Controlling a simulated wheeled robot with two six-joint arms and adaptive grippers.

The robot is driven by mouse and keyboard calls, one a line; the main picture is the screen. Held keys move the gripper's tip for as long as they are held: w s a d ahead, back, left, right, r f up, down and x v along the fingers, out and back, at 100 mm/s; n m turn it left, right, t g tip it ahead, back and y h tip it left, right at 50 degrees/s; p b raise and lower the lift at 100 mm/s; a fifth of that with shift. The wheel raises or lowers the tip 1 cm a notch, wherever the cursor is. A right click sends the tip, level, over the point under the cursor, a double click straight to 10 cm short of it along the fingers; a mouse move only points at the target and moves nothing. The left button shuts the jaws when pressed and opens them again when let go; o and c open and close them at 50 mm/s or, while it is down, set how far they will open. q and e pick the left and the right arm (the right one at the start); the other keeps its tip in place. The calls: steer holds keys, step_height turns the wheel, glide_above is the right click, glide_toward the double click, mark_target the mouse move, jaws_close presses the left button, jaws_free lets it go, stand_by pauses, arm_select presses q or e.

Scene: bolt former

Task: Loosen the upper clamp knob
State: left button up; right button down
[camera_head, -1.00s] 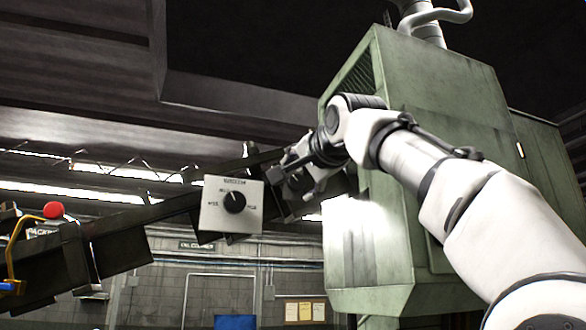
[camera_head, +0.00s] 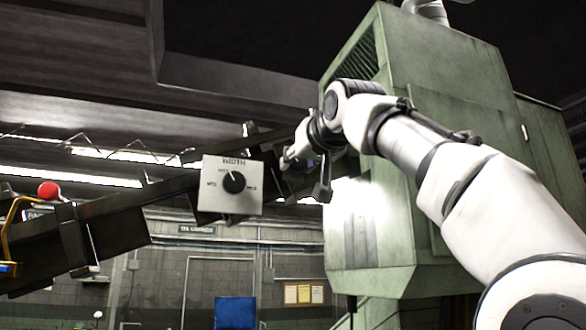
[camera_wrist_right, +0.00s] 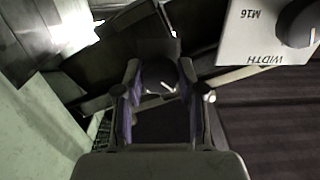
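A dark round knob with a white pointer line (camera_wrist_right: 160,78) shows in the right wrist view, between the fingertips of my right gripper (camera_wrist_right: 160,90). It looks like the upper clamp knob. The fingers stand apart on either side of it, and I cannot tell whether they touch it. In the head view my right gripper (camera_head: 305,175) is in front of the dark rail, right of the WIDTH panel, with its fingers spread. The knob is hard to make out there. My left gripper is not in view.
A pale WIDTH panel (camera_head: 231,200) with a black dial (camera_head: 234,182) stands close left of my right gripper. A green machine cabinet (camera_head: 450,110) rises behind my right arm. A red button (camera_head: 48,189) sits at the far left on the dark rail (camera_head: 110,238).

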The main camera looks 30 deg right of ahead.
steer(key=m, duration=0.5)
steer(key=shift+m, duration=0.3)
steer(key=m, duration=0.5)
steer(key=shift+m, duration=0.3)
steer(key=c, duration=0.6)
jaws_free()
steer(key=shift+s, duration=0.1)
steer(key=shift+o, duration=0.2)
steer(key=shift+s, duration=0.1)
